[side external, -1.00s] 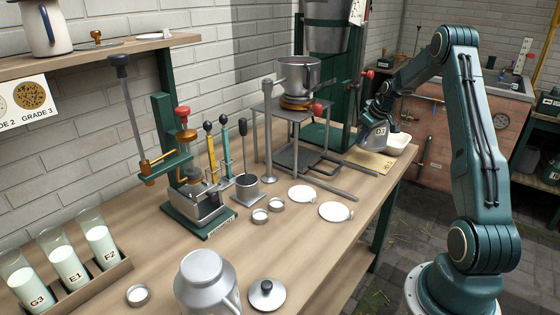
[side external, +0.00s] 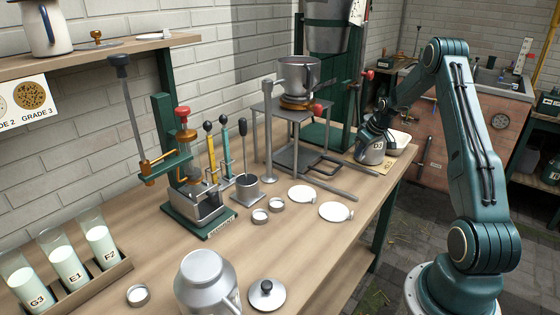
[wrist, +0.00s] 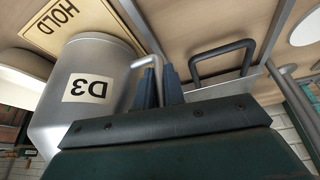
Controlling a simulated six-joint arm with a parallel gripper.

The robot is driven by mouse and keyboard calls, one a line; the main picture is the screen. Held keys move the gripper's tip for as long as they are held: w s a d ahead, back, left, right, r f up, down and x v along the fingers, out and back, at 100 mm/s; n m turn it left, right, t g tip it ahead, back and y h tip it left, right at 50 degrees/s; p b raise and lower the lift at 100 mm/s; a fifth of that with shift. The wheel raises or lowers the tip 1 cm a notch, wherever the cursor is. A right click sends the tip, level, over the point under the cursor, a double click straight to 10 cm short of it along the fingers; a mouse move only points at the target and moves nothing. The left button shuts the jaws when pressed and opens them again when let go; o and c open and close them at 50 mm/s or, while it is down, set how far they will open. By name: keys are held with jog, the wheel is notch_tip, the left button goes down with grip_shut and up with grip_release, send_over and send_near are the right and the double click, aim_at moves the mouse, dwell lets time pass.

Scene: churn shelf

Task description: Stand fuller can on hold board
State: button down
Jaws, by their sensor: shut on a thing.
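A metal can labelled D3 (side external: 371,150) is at the far right end of the bench, upright in the side view. It also shows large in the wrist view (wrist: 85,100), where the picture is upside down. My gripper (side external: 376,128) is shut on its bent handle (wrist: 156,68). The yellow hold board (side external: 386,167) is below the can; its HOLD lettering shows in the wrist view (wrist: 55,22). The can's base is at or very near the board; I cannot tell whether it touches. Another metal can (side external: 205,285) stands at the front, label hidden.
A metal stand (side external: 290,112) with a pot is to the left. White discs (side external: 335,212) lie on the bench. A lid (side external: 267,295) lies beside the front can. Milk tubes (side external: 65,265) stand front left.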

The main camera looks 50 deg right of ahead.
jog(key=shift+d+r, duration=0.1)
jog(key=c, duration=1.9)
grip_release()
jog(key=shift+f, duration=0.2)
jog(key=o, duration=0.4)
jog(key=shift+r, duration=0.15)
jog(key=shift+v, duration=6)
